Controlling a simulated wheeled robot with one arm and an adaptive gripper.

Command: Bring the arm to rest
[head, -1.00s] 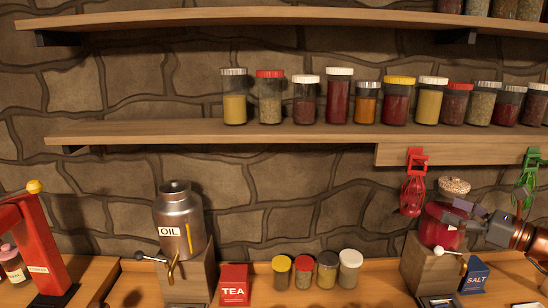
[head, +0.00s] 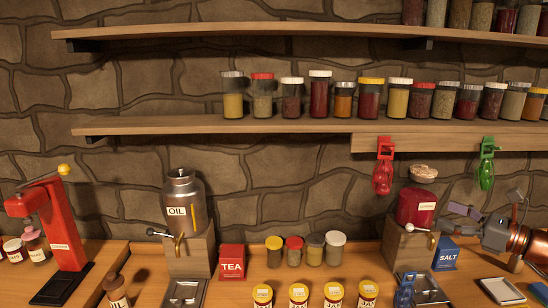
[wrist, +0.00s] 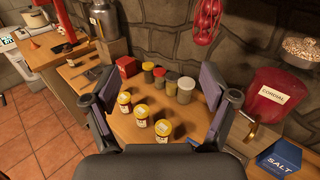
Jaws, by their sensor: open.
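My gripper (head: 484,207) is at the right of the head view, beside the red cordial dispenser (head: 416,207) and the blue salt box (head: 446,254). In the wrist view my gripper (wrist: 160,80) has its fingers spread wide with nothing held between them. Beyond the fingers the wrist view shows the counter with yellow-lidded jars (wrist: 140,110). The cordial dispenser (wrist: 275,95) and salt box (wrist: 279,158) lie to the right of the right finger there. Part of my arm is cut off by the right edge of the head view.
Two wall shelves, the lower one (head: 230,125) full of spice jars, hang over the counter (head: 235,292). A red clip (head: 383,165) and a green clip (head: 487,162) hang below it. The oil dispenser (head: 180,195), tea box (head: 232,262) and a red press-like stand (head: 62,225) crowd the left.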

